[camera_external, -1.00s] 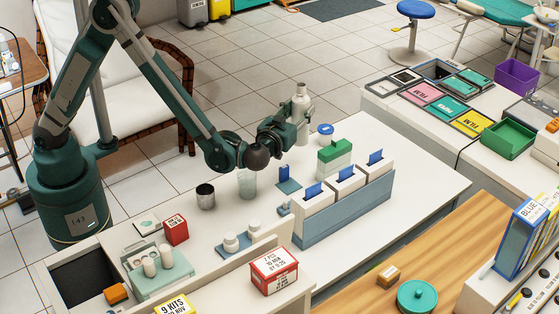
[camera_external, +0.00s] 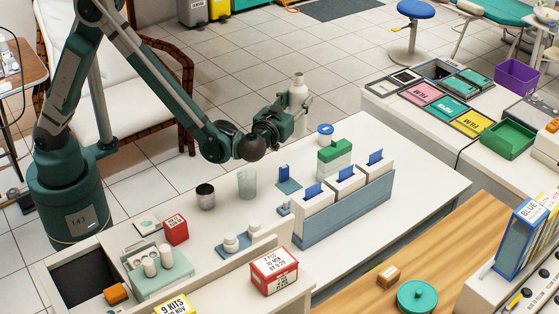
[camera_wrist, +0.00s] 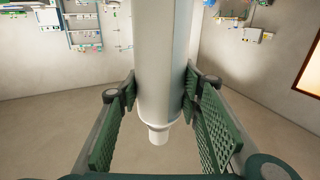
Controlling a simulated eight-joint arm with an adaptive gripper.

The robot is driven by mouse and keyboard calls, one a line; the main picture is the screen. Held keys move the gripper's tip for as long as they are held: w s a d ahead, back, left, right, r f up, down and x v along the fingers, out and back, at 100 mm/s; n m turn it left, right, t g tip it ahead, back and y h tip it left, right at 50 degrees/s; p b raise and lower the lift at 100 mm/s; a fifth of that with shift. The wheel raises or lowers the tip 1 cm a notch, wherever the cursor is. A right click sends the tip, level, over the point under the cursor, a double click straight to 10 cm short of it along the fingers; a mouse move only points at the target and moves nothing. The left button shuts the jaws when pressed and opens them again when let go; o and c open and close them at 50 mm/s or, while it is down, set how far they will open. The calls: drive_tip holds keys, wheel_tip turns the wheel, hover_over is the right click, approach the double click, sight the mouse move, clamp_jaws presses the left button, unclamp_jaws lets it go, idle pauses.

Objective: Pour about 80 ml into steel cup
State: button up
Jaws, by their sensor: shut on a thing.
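The steel cup (camera_external: 206,198) stands upright on the white counter, its dark mouth open upward. I cannot see its contents. My gripper (camera_external: 291,119) is shut on a pale grey-white bottle (camera_external: 297,94), at the far side of the counter, to the right of and beyond the cup. The bottle looks upright in the external view, its narrow neck at the top. In the wrist view the bottle (camera_wrist: 160,75) sits between the green finger pads of my gripper (camera_wrist: 160,100), its neck toward the bottom of the picture. The level inside it is not visible.
A clear glass (camera_external: 247,183) stands just right of the steel cup. Green boxes (camera_external: 335,154) and a blue-grey rack (camera_external: 345,207) of white boxes stand further right. A red-white box (camera_external: 175,229) is in front of the cup.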

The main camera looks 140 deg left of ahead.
drive_tip(key=s+d+b+v, duration=0.1)
drive_tip(key=s+b+v, duration=0.2)
drive_tip(key=v, duration=1.9)
drive_tip(key=s+d+b, duration=0.3)
drive_tip(key=d, duration=2)
wheel_tip(320, 180, down, 11)
drive_tip(key=shift+w+r, duration=0.25)
drive_tip(key=shift+w, duration=0.05)
drive_tip(key=shift+a+r, duration=0.1)
